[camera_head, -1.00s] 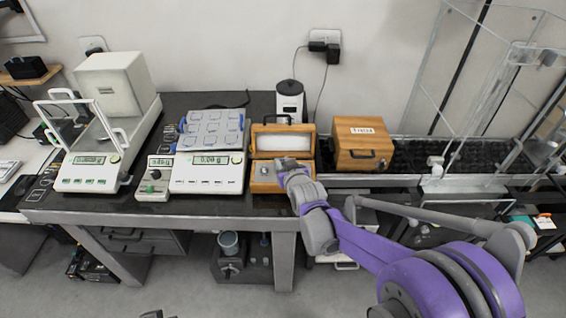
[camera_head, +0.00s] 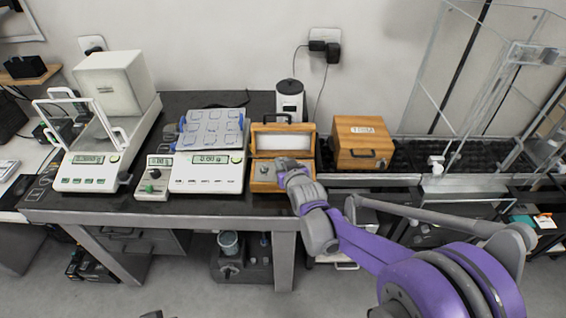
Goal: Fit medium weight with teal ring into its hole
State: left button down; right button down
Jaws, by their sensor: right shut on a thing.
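An open wooden box (camera_head: 257,187) stands at the front right of the dark table, its lid raised at the back with a pale lining. A small metal weight (camera_head: 264,169) shows in the box, left of my right gripper; I cannot tell its ring colour. My right gripper (camera_head: 283,164) is over the right part of the box, pointing down into it. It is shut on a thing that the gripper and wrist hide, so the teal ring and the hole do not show.
A closed wooden box (camera_head: 361,150) stands right of the open one. A balance (camera_head: 207,173) with a display and a tray of blue-marked squares (camera_head: 212,128) stand to the left. A grinder-like black and white device (camera_head: 290,102) stands behind.

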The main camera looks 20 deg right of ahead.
jog(key=shift+f+b, duration=0.7)
jog(key=shift+f, duration=0.35)
jog(key=c, duration=0.7)
grip_release()
jog(key=s+r+g+p, duration=0.1)
jog(key=s+g+p, duration=0.1)
jog(key=s, duration=0.9)
jog(key=s+r+g+p, duration=0.1)
jog(key=s+g+p, duration=0.1)
jog(key=s, duration=0.9)
jog(key=s+r+g+p, duration=0.1)
jog(key=s+g+p, duration=0.2)
jog(key=s, duration=0.8)
jog(key=shift+s+d+r+g, duration=0.2)
jog(key=shift+s+r+g, duration=0.15)
jog(key=shift+g, duration=0.25)
